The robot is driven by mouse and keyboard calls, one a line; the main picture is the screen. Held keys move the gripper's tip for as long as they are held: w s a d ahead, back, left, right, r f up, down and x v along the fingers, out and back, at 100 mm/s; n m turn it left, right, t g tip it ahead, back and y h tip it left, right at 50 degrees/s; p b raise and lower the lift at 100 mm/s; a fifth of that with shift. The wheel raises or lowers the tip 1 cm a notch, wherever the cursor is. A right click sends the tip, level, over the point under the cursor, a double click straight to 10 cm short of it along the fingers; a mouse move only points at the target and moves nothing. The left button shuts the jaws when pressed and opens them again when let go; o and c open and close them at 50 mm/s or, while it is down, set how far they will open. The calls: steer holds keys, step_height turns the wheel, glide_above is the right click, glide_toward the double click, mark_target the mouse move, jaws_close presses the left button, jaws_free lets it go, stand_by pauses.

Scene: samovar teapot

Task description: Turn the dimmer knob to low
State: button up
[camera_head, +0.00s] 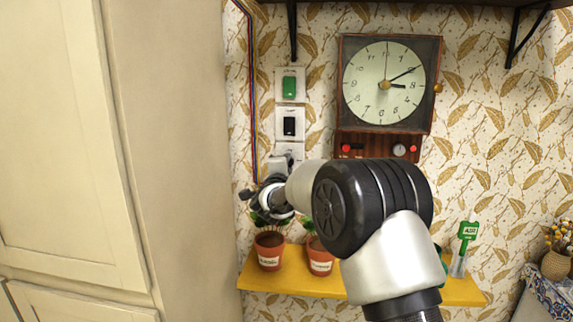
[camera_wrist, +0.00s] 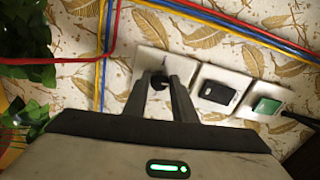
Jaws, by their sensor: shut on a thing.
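The dimmer knob (camera_wrist: 160,82) is a small dark round knob on a white wall plate (camera_wrist: 150,60) in the wrist view. My gripper (camera_wrist: 161,80) has its two grey fingers on either side of the knob and is shut on it. In the head view, my gripper (camera_head: 278,168) is at the lowest plate (camera_head: 289,149) of a column of wall plates. The knob is hidden there behind my gripper, and its setting cannot be read.
Above the plate are a black switch (camera_head: 289,123) and a green switch (camera_head: 289,85). A clock (camera_head: 388,84) hangs to the right. Potted plants (camera_head: 269,251) stand on a yellow shelf (camera_head: 352,287) below. Coloured wires (camera_head: 252,90) run down the wall at left, beside a tall cabinet (camera_head: 60,130).

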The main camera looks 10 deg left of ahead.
steer(key=shift+d+f+n+p, duration=0.1)
steer(key=shift+n+p, duration=1.5)
steer(key=shift+n, duration=2.5)
steer(key=shift+d+f+n+p, duration=0.1)
steer(key=shift+n+p, duration=1.5)
steer(key=shift+n, duration=2.5)
steer(key=o, duration=1)
steer(key=shift+s, duration=0.1)
steer(key=s, duration=1.7)
steer(key=shift+s+a, duration=0.15)
steer(key=shift+a, duration=0.15)
